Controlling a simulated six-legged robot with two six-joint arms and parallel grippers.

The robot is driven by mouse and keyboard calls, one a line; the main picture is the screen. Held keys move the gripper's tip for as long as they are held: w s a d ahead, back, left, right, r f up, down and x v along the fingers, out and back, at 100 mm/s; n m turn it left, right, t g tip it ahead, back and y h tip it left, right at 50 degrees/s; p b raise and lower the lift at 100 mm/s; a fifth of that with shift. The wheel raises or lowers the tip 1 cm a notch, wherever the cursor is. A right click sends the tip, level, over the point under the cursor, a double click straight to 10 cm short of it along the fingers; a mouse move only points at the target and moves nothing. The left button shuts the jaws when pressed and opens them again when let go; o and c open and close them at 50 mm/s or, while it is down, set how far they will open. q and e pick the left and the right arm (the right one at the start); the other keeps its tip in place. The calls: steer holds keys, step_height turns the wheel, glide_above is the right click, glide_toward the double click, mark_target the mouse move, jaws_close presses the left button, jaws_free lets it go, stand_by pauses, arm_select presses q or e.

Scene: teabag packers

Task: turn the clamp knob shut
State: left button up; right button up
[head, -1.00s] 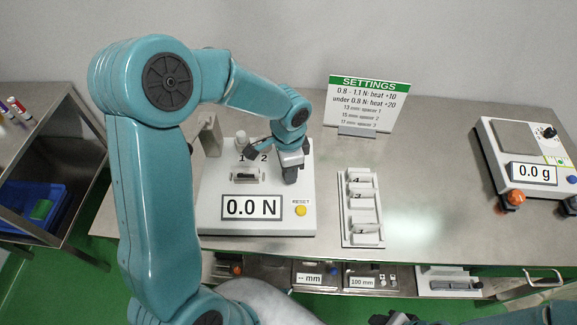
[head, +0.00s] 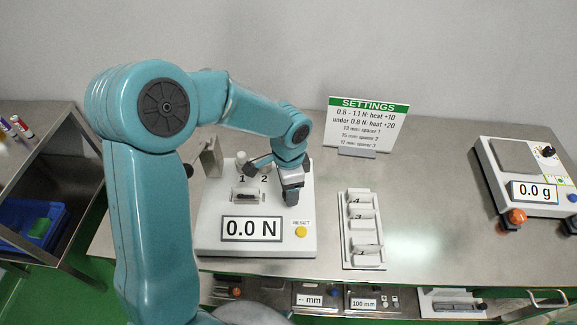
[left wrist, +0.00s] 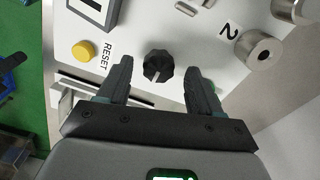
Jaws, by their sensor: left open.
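The clamp knob (left wrist: 158,66) is black and round with a pale pointer line. It stands on the white force tester (head: 212,215), near the yellow RESET button (left wrist: 83,50). My left gripper (left wrist: 157,70) is open, with one finger on each side of the knob and a visible gap at both sides. In the head view my left gripper (head: 291,194) points down over the tester's right part and hides the knob. The clamp slot (head: 247,196) lies left of it. The tester's display (head: 251,229) reads 0.0 N. My right gripper is out of view.
Metal posts marked 1 and 2 stand behind the slot; post 2 (left wrist: 263,52) is near the gripper. A white rack (head: 347,240) with numbered pieces stands to the right. A settings sign (head: 366,122) is behind, a scale (head: 515,165) at far right. Table between rack and scale is clear.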

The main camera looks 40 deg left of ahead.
arm_select(q)
step_height(320, 180, up, 15)
steer(key=shift+r, duration=0.2)
steer(key=shift+p, duration=0.3)
